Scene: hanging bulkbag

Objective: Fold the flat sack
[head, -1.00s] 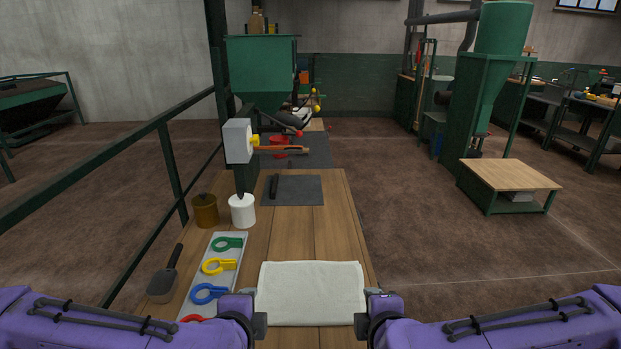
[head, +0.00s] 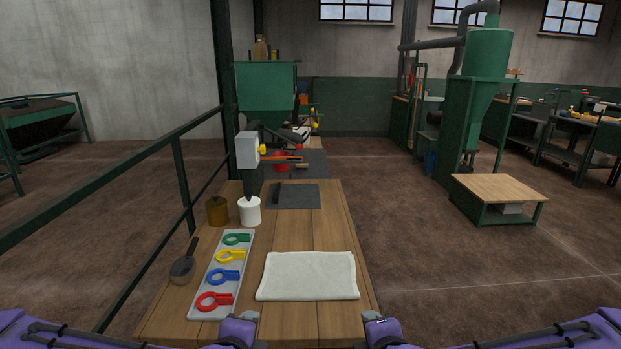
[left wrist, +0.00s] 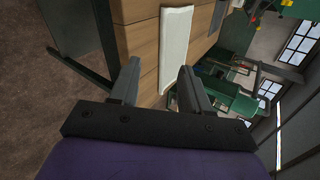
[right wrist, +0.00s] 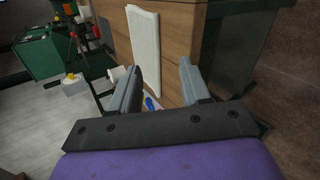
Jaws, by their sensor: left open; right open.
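The flat white sack (head: 308,275) lies as a neat rectangle on the near part of the wooden bench. It also shows in the left wrist view (left wrist: 174,45) and in the right wrist view (right wrist: 145,50). My left gripper (left wrist: 157,72) is open and empty, its fingers apart. My right gripper (right wrist: 160,70) is open and empty too. In the head view both grippers sit at the bottom edge, at the near end of the bench, either side of the sack's near edge and apart from it.
A grey tray (head: 205,312) with several coloured rings lies left of the sack. A scoop (head: 184,266), a brown pot (head: 217,211) and a white pot (head: 250,211) stand along the left side. A dark mat (head: 305,196) lies farther back. Bare wood surrounds the sack.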

